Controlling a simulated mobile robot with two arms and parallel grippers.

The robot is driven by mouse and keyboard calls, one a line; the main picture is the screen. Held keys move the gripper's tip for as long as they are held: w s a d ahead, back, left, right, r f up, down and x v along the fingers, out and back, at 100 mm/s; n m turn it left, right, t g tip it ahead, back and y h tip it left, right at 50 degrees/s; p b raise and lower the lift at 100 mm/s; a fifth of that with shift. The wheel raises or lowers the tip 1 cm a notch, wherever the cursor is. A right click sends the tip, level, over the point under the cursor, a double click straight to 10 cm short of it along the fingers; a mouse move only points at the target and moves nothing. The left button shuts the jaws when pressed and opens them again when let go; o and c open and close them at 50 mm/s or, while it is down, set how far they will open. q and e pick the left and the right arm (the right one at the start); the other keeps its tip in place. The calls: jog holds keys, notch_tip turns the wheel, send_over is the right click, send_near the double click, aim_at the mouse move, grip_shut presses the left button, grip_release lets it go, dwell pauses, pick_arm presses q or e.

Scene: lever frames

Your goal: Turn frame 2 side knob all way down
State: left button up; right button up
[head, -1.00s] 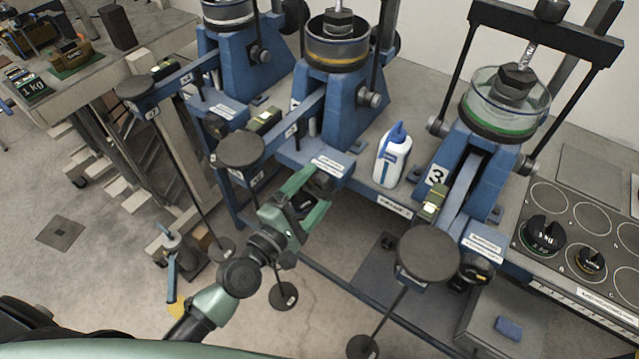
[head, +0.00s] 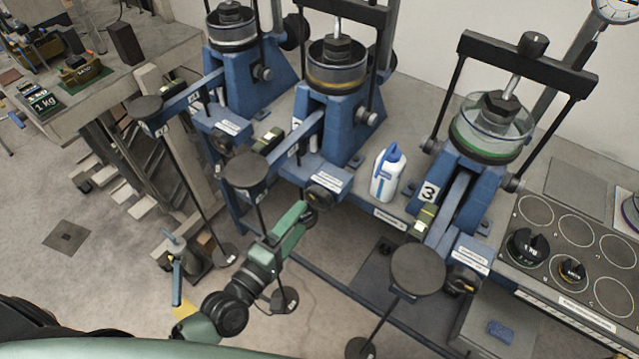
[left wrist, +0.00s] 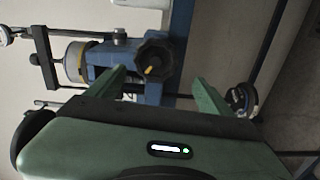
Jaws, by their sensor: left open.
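Frame 2 is the middle blue lever frame (head: 325,115), with a yellow-ringed cell on top. Its black side knob (head: 325,192) is at the near end of its base, beside a white label. In the left wrist view the knob (left wrist: 155,58) is lobed, with a small yellow mark on its face. My left gripper (head: 303,213) is open and empty, just below and left of the knob in the head view. In the left wrist view its two fingers (left wrist: 160,82) are spread, with the knob ahead between them, seemingly not gripped. My right gripper is not in view.
A white bottle (head: 387,172) stands between frame 2 and frame 3 (head: 455,190). Frame 3's hanger plate (head: 417,270) is at the right. Open floor lies below the bench.

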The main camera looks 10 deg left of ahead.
aim_at(317, 203)
pick_arm(q)
jog(key=w+d+m, duration=0.1)
jog(key=w, duration=0.1)
jog(key=w+d+m, duration=0.1)
jog(key=w, duration=0.1)
jog(key=w+d+m, duration=0.1)
jog(key=w, duration=0.1)
jog(key=shift+w+d+r+h, duration=0.1)
jog(key=shift+r+h, duration=0.15)
jog(key=shift+h, duration=0.15)
jog(key=shift+w+d, duration=0.15)
jog(key=shift+w, duration=0.2)
jog(key=shift+c, duration=0.6)
grip_shut()
jog(key=shift+w, duration=0.15)
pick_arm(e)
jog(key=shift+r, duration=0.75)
